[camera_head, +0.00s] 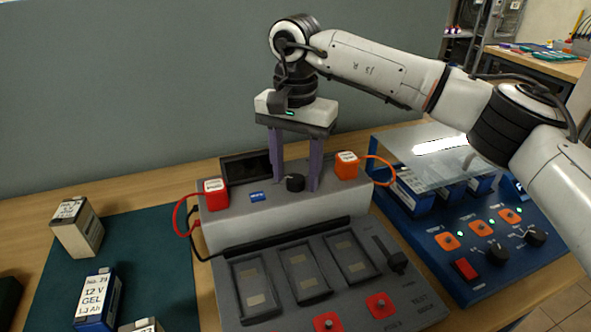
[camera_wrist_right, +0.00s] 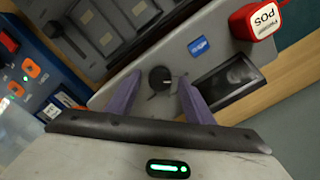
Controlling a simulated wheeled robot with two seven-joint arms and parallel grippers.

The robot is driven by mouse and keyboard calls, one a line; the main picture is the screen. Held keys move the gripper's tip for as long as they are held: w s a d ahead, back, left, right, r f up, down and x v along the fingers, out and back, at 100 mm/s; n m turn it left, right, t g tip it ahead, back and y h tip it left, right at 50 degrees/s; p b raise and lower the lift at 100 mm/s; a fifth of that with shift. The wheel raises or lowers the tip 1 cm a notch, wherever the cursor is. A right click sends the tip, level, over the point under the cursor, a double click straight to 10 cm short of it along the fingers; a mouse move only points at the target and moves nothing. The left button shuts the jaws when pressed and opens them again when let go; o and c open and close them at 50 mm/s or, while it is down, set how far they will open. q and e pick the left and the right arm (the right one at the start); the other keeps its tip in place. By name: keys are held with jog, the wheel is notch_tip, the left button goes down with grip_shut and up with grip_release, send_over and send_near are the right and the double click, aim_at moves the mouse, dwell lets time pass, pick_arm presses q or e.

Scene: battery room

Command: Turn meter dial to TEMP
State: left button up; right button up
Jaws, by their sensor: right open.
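The meter dial is a small black round knob (camera_head: 295,182) on top of the grey meter housing (camera_head: 330,208). It also shows in the right wrist view (camera_wrist_right: 160,77), with a pale pointer mark beside it. My right gripper (camera_head: 294,188) points down over the housing with its purple fingers apart, one on each side of the knob. In the right wrist view the fingers (camera_wrist_right: 152,97) straddle the near side of the knob with gaps visible. The dial's labels are too small to read. My left gripper is not in view.
A red POS block (camera_head: 215,194) and an orange block (camera_head: 347,165) with cables stand either side of the knob. A blue unit (camera_head: 470,262) with a clear cover is at right. Batteries (camera_head: 98,300) stand on the green mat (camera_head: 150,250) at left.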

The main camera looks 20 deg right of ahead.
jog(key=c, duration=1.1)
jog(key=shift+o, duration=0.2)
jog(key=shift+m, duration=0.3)
jog(key=m+p, duration=0.1)
jog(key=m, duration=0.2)
jog(key=shift+r+m, duration=0.1)
jog(key=shift+m, duration=0.2)
jog(key=m, duration=0.4)
jog(key=shift+m, duration=0.3)
jog(key=m, duration=0.6)
jog(key=shift+p, duration=0.3)
jog(key=m, duration=0.7)
jog(key=shift+w, duration=0.1)
